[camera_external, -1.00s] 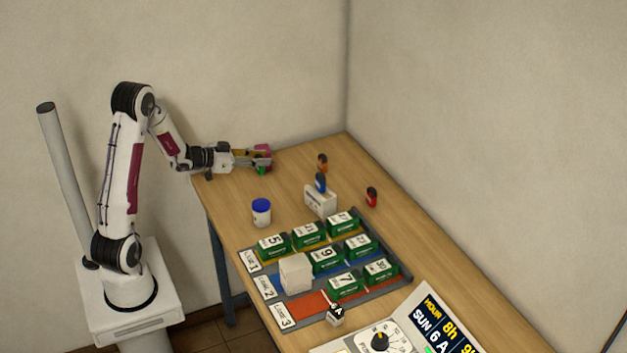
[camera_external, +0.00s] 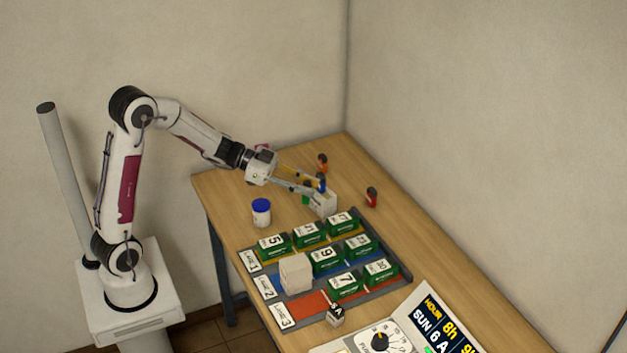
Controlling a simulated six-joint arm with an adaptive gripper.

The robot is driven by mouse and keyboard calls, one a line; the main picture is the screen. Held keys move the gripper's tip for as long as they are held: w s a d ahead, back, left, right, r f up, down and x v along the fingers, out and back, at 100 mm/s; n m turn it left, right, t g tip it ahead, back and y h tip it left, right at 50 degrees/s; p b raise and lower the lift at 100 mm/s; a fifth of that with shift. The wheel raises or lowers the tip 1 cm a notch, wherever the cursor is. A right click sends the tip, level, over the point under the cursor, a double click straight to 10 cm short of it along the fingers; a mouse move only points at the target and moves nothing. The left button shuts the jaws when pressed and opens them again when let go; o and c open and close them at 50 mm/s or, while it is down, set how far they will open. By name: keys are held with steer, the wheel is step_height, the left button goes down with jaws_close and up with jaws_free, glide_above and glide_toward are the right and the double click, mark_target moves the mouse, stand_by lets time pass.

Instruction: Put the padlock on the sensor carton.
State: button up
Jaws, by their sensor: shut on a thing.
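My gripper (camera_external: 309,187) is shut on a small green thing (camera_external: 305,199), which looks like a padlock and is mostly hidden by the fingers. The gripper reaches in from the left, close to the upper left of a small white carton (camera_external: 322,204) with dark print, which looks like the sensor carton. I cannot tell whether the green thing touches the carton.
An orange padlock-like thing (camera_external: 323,163) stands behind, a red one (camera_external: 371,197) to the right. A blue-lidded jar (camera_external: 261,212) stands left. A lane rack (camera_external: 309,303) holds green batteries and a white block (camera_external: 295,274).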

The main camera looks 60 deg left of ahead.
steer(key=s+d+r+m+g+h, duration=0.25)
steer(key=s+d+m+g, duration=0.2)
steer(key=d, duration=0.55)
steer(key=m+g+h, duration=0.1)
steer(key=g+h, duration=0.1)
glide_above(295, 262)
steer(key=shift+f+t, duration=0.25)
steer(key=shift+f, duration=3.15)
steer(key=shift+f, duration=1.9)
steer(key=shift+f, duration=0.1)
